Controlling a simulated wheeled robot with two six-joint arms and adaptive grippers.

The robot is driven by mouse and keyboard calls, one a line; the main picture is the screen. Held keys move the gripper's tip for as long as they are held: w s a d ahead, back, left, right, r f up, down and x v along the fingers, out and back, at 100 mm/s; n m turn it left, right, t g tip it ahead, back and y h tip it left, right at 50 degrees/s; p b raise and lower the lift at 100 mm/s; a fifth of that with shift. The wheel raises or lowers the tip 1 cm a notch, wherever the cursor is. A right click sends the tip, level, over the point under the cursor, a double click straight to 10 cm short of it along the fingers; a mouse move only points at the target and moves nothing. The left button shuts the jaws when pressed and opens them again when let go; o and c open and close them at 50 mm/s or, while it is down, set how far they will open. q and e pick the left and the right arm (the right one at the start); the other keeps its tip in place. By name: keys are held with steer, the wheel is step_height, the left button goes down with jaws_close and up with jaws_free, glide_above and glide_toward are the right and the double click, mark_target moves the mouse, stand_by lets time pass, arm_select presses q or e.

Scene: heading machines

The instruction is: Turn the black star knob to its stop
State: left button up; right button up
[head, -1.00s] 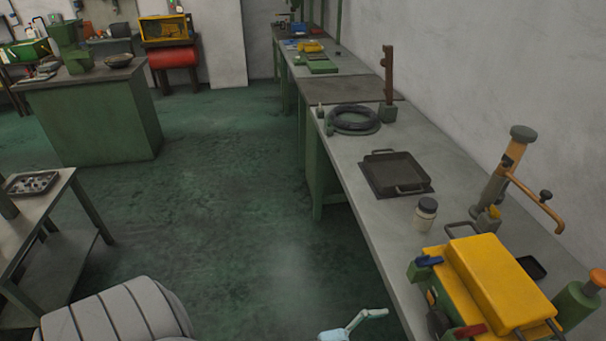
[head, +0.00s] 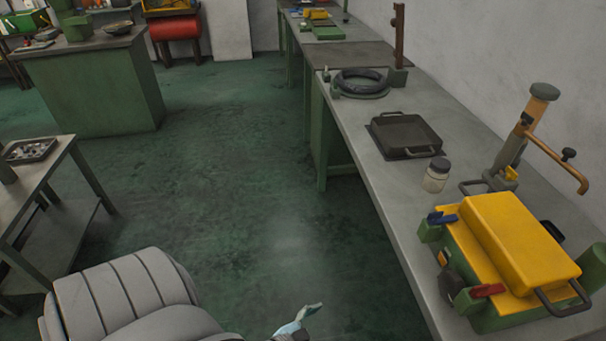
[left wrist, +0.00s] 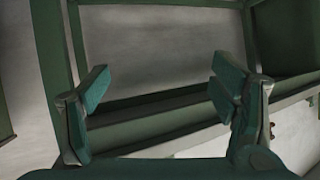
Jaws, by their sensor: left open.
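A yellow and green machine (head: 515,245) stands on the near right end of the grey bench in the head view. A dark round knob (head: 452,285) sits on its left side, between a blue lever (head: 441,218) and a red lever (head: 487,291); its star shape cannot be made out. My left gripper (head: 300,322) shows only partly at the bottom edge, left of the bench and apart from the machine. In the left wrist view my left gripper (left wrist: 162,88) is open, with nothing between its two teal fingers. My right gripper is out of view.
On the grey bench (head: 395,230) are a jar (head: 436,175), a black tray (head: 405,135), a ring of dark hose (head: 361,82) and a post with an orange arm (head: 545,150). A small table (head: 60,160) stands at left.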

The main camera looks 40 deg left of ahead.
arm_select(q)
steer(key=s+a+f+n+g+y+b, duration=0.1)
steer(key=s+a+f+g+b, duration=0.1)
steer(key=s+f, duration=0.3)
step_height(320, 180, down, 4)
steer(key=shift+a+g+y, duration=0.3)
